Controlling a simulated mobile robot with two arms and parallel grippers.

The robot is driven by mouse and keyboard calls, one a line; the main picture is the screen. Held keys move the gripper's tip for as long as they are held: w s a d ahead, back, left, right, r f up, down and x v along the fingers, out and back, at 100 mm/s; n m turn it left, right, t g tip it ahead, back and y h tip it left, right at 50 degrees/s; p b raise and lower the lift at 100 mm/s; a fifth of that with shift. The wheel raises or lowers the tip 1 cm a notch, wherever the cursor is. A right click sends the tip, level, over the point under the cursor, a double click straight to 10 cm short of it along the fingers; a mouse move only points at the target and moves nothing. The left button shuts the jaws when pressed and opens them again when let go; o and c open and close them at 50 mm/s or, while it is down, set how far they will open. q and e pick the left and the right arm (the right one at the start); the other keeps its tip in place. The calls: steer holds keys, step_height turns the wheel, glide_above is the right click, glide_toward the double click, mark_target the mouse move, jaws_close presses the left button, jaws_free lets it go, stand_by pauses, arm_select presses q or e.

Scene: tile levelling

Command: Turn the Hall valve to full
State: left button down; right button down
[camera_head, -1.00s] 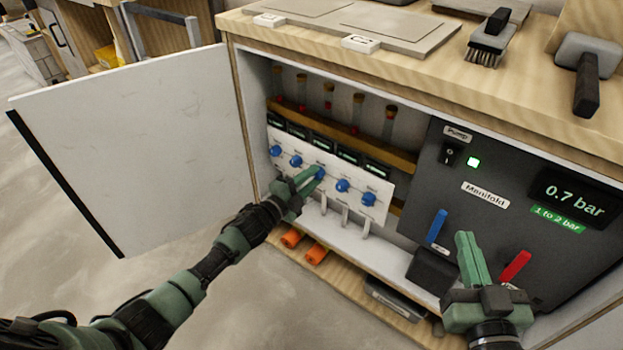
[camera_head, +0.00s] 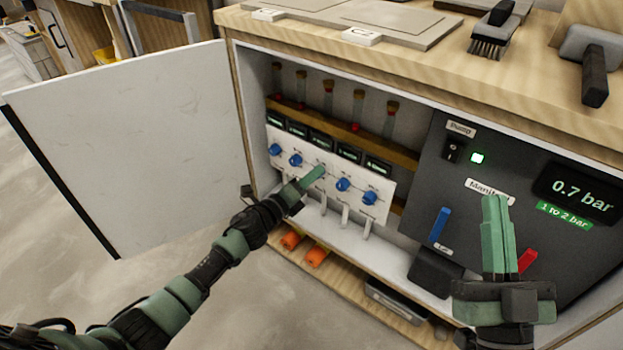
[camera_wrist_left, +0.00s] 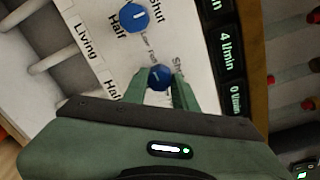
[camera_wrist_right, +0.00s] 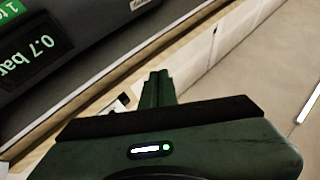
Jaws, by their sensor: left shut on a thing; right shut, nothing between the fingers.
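A white panel (camera_head: 375,214) in the open cabinet carries a row of blue valve knobs. My left gripper (camera_head: 317,174) is at the middle knob, which it hides in the head view. In the left wrist view its fingers are shut on this blue knob (camera_wrist_left: 159,77), whose white mark is tilted. Its name label is hidden, so I cannot read which room it is. A neighbouring blue knob (camera_wrist_left: 134,17) shows above it, near "Half" and "Shut" labels. My right gripper (camera_head: 495,205) is shut and empty in front of the dark manifold unit.
The manifold unit (camera_head: 425,170) has a blue lever (camera_head: 439,224), a red lever (camera_head: 527,260) and a display (camera_head: 577,192) reading 0.7 bar. The cabinet door (camera_head: 130,140) stands open at left. A brush (camera_head: 492,35) and another tool lie on the top.

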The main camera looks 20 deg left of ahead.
arm_select(q)
steer(key=shift+f+m, duration=0.15)
steer(key=shift+m, duration=0.25)
arm_select(e)
steer(key=shift+s+r+t, duration=0.35)
steer(key=shift+r+t, duration=0.05)
steer(key=shift+r, duration=0.1)
arm_select(q)
steer(key=c, duration=1.1)
jaws_free()
steer(key=p+v, duration=0.1)
steer(key=v, duration=0.7)
steer(key=shift+p, duration=0.3)
arm_select(e)
steer(key=w+f+g+h, duration=0.1)
steer(key=w+f+g, duration=0.2)
steer(key=f, duration=0.3)
steer(key=shift+f+g, duration=0.35)
steer(key=shift+g, duration=0.35)
arm_select(q)
steer(key=shift+d, duration=0.1)
